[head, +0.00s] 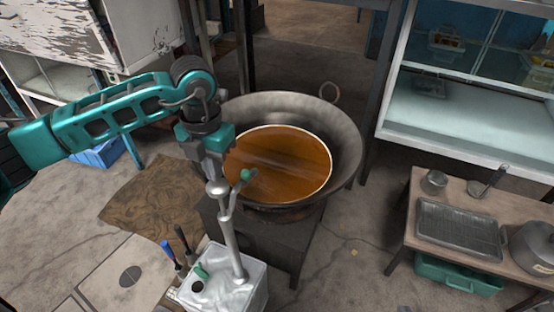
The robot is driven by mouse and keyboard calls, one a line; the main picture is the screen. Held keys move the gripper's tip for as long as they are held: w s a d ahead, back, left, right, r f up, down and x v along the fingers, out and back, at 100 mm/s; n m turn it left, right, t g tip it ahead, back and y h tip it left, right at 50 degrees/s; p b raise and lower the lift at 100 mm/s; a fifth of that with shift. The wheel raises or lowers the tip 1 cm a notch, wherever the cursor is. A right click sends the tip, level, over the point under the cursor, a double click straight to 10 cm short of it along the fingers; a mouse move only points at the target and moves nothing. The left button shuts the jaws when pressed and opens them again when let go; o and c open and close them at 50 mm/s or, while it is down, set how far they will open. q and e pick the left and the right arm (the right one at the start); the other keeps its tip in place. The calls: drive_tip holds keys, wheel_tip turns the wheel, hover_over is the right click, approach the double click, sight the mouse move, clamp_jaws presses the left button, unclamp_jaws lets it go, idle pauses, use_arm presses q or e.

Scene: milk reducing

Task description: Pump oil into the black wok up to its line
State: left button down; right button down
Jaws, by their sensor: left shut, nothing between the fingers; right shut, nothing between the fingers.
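The black wok (347,140) sits on a dark stand in the middle of the head view. Orange-brown oil (285,165) lies in it, and a thin pale line (331,165) runs round the oil's edge. A silver tin (245,285) stands in front, with a metal pump (231,240) rising from its top. The pump has a thin side pipe with a green tip (246,174) over the wok's near left part. My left gripper (214,178) points down at the top of the pump and is shut. It hides part of the pump top and wok rim. My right gripper is out of view.
A wooden table (418,215) with a metal tray (458,226), cup and pot stands at the right, with a green crate (458,275) below. A glass cabinet (470,115) is behind it. Blue- and black-handled tools (172,252) stand left of the tin.

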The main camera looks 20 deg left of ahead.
use_arm(q)
drive_tip(key=shift+r+p, duration=1.65)
drive_tip(key=shift+r, duration=0.9)
drive_tip(key=shift+f, duration=0.1)
